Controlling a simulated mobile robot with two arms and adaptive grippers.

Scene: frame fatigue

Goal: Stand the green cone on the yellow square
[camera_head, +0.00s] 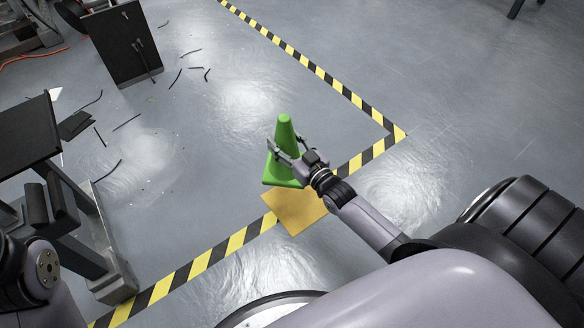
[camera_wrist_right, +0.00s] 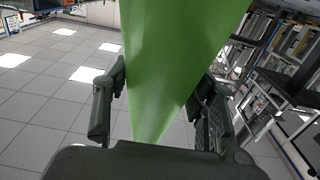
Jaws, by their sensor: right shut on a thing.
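The green cone (camera_head: 284,133) is in my right gripper (camera_head: 288,148), tip up and close to upright in the head view. The fingers are shut around its body. In the right wrist view the cone (camera_wrist_right: 180,60) fills the middle between the two fingers (camera_wrist_right: 158,108). The yellow square (camera_head: 298,212) lies on the floor, just below the cone's base in the picture. The base overlaps the square's upper left edge in the picture; I cannot tell whether it touches the floor. My forearm covers the square's right side. My left gripper is not in view.
Black-and-yellow tape (camera_head: 205,262) runs across the floor and meets a corner at right. A dark cabinet (camera_head: 122,45) stands at upper left, with thin black scraps near it. A black-topped stand (camera_head: 25,135) is at left.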

